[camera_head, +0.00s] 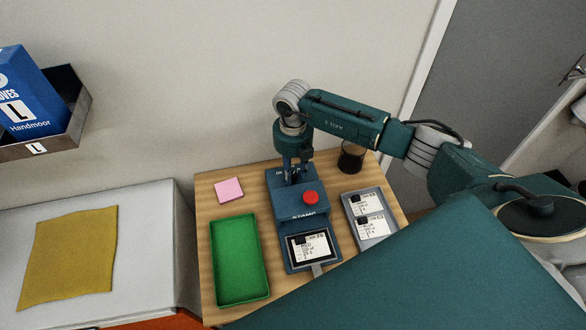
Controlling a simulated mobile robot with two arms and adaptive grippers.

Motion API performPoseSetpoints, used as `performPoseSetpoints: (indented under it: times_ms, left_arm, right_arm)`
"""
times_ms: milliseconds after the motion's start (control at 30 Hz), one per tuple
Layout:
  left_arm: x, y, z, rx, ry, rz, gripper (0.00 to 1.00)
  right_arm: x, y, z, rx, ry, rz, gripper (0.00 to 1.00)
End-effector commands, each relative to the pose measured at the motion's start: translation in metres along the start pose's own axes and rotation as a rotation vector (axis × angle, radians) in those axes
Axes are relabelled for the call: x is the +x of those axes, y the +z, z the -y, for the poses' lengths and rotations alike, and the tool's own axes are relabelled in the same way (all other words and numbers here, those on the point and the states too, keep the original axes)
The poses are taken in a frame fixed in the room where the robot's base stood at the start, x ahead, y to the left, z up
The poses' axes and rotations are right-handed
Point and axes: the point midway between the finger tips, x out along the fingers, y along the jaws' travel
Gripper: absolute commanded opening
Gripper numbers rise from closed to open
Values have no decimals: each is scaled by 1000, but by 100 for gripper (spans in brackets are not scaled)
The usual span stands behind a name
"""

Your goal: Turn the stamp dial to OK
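The blue stamp machine (283,209) stands on the wooden board, with a red button (311,197) on top and a "STAMP" label. A printed card (308,248) lies in its front slot. My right gripper (295,178) points down over the back part of the machine, fingers at its top face. The stamp dial is not clearly visible; the fingers cover that area, beside partly covered lettering. Whether the fingers touch or hold the dial cannot be told. My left gripper is out of view.
A green tray (240,299) and pink notes (229,190) lie left of the machine. A grey tray (347,212) with printed cards is at the right, a dark cup (351,158) behind it. A yellow cloth (68,257) and blue glove box (32,95) are further left.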

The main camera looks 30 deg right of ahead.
Motion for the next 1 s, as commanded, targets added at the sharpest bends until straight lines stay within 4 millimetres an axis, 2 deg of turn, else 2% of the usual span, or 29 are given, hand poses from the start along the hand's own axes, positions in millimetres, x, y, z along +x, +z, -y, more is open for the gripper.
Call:
performPoseSetpoints:
  times_ms: [200, 367, 667, 1000]
  left_arm:
    - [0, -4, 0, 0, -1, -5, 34]
    - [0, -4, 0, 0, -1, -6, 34]
    - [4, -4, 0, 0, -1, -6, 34]
    - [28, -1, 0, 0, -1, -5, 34]
  right_arm:
    - [1, 0, 0, 0, 0, 0, 29]
    - [1, 0, 0, 0, 0, 0, 0]
    - [2, 0, 0, -21, 0, 1, 0]
    - [5, 1, 0, -209, 1, 3, 0]
